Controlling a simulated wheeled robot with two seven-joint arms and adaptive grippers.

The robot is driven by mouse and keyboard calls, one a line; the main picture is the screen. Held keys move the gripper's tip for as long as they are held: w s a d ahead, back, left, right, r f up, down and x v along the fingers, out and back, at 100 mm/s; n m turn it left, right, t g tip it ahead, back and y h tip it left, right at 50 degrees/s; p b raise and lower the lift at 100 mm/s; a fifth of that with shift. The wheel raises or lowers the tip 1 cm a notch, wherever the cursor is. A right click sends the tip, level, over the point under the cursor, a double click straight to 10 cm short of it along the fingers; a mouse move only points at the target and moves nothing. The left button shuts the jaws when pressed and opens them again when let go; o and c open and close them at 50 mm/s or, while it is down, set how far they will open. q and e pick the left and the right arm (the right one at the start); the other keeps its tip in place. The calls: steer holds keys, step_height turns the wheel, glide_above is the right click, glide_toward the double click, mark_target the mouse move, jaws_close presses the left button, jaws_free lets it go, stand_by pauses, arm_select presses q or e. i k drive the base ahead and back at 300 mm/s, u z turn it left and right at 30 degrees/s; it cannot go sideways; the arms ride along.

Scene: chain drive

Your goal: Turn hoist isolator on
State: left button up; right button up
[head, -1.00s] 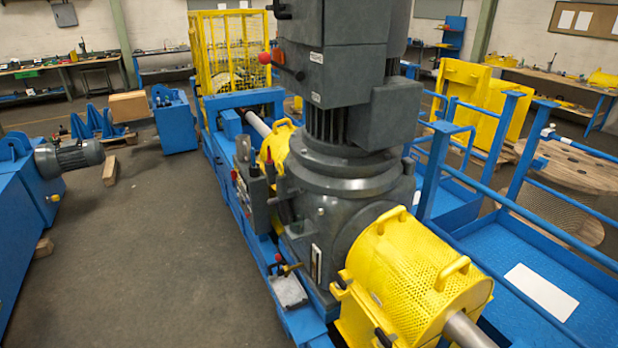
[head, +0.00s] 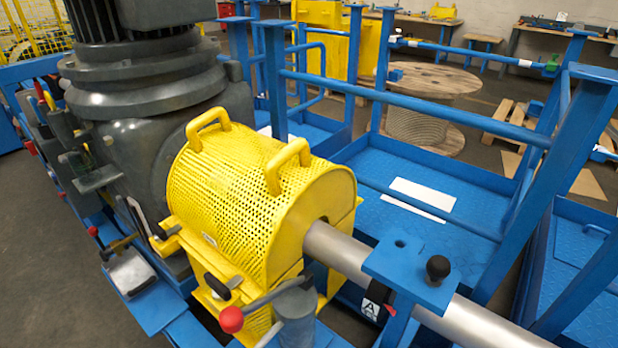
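I cannot pick out a hoist isolator for certain in the head view. A lever with a red ball knob (head: 231,320) stands at the bottom, in front of the yellow perforated guard (head: 255,195). A black ball knob (head: 438,268) sits on a blue bracket (head: 405,262) over the shaft. A small plate marked A (head: 374,298) is below that bracket, its other markings too small to read. Several small levers and handles, some red, show on the left side of the dark grey gearbox (head: 150,140). Neither of my grippers is in view.
A thick grey shaft (head: 345,255) runs from the guard to the lower right. Blue railings (head: 420,103) enclose a blue platform (head: 420,225) on the right. A wooden cable reel (head: 425,100) and pallets (head: 490,120) stand behind. Bare floor (head: 30,240) lies at the left.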

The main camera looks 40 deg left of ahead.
mark_target(30, 145)
steer(key=u, duration=0.55)
steer(key=k, duration=0.6)
steer(key=u, duration=1.3)
steer(key=i, duration=0.65)
steer(key=u, duration=0.95)
steer(key=i, duration=1.25)
steer(key=z, duration=0.15)
